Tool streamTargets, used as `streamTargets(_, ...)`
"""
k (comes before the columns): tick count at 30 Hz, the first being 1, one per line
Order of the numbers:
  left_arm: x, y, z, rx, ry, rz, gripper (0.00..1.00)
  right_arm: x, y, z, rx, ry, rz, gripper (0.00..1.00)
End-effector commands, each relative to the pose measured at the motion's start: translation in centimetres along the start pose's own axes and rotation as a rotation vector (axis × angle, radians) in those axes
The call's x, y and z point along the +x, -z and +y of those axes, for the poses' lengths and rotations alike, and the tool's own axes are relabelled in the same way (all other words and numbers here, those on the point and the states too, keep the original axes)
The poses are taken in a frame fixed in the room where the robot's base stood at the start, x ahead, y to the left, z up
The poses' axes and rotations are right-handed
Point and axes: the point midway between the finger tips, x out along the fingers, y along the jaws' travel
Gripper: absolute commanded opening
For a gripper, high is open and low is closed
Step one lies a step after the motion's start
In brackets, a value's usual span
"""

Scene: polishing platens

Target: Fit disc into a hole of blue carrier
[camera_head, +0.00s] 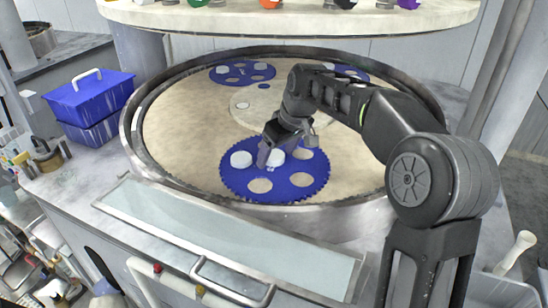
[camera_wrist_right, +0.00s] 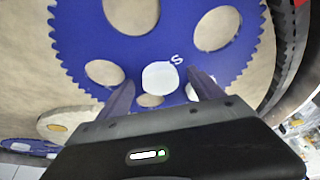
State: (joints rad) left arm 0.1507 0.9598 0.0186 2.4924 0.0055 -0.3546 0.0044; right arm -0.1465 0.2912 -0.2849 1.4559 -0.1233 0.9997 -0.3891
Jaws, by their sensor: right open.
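The blue toothed carrier (camera_head: 281,190) lies on the beige platen at its near side. One white disc (camera_head: 241,159) sits at the carrier's left hole. A second white disc (camera_head: 276,156) is by my right gripper (camera_head: 270,158); the wrist view shows this disc (camera_wrist_right: 160,76) between the two spread fingers (camera_wrist_right: 162,92), near a white letter S. A beige patch of hole shows below it there, so it does not cover that opening fully; I cannot tell its height. Empty holes show at front left (camera_head: 260,186), front right (camera_head: 301,180) and right (camera_head: 303,153). My left gripper is out of view.
More blue carriers (camera_head: 241,80) lie at the back of the platen, one with white discs. A metal rim (camera_head: 134,146) surrounds the platen. A blue lidded box (camera_head: 90,100) stands at left. A round shelf (camera_head: 290,20) overhangs the back. My right arm covers the platen's right side.

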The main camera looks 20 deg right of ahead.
Motion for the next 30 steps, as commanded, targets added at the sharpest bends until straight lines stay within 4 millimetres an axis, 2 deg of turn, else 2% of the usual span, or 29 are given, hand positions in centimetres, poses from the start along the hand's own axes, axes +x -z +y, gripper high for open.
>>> streamTargets(2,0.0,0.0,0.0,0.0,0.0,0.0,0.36,-0.02,0.0,0.0,0.0,0.0,0.0,0.73)
streamTargets(27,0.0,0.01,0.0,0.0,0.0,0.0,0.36,-0.01,0.0,0.0,0.0,0.0,0.0,0.05)
streamTargets(30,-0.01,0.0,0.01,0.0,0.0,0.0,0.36,-0.04,0.03,0.0,0.0,0.0,0.001,0.05)
